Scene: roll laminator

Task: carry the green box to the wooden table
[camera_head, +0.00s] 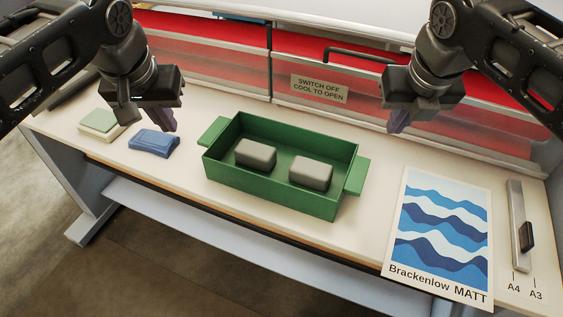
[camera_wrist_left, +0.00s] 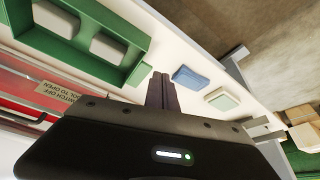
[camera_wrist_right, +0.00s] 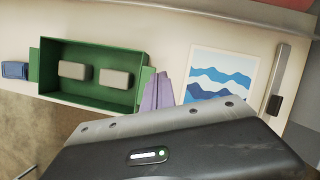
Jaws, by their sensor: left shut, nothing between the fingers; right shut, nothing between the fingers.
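The green box (camera_head: 270,192) is an open tray with a handle tab at each end. It stands on the white bench (camera_head: 350,235), and two grey blocks (camera_head: 256,152) (camera_head: 311,173) lie in it. The box also shows in the left wrist view (camera_wrist_left: 132,47) and the right wrist view (camera_wrist_right: 90,101). My left gripper (camera_head: 168,122) is shut and empty, above the bench to the left of the box. My right gripper (camera_head: 401,122) is shut and empty, to the right of the box and apart from it. I cannot pick out the wooden table for certain.
A blue pad (camera_head: 153,143) and a pale green-topped stack (camera_head: 100,124) lie left of the box. A wave-pattern sheet (camera_head: 443,232) and a trimmer bar (camera_head: 519,225) lie right. The laminator's red front with a sign (camera_head: 319,88) stands behind. Floor (camera_head: 130,245) shows in front.

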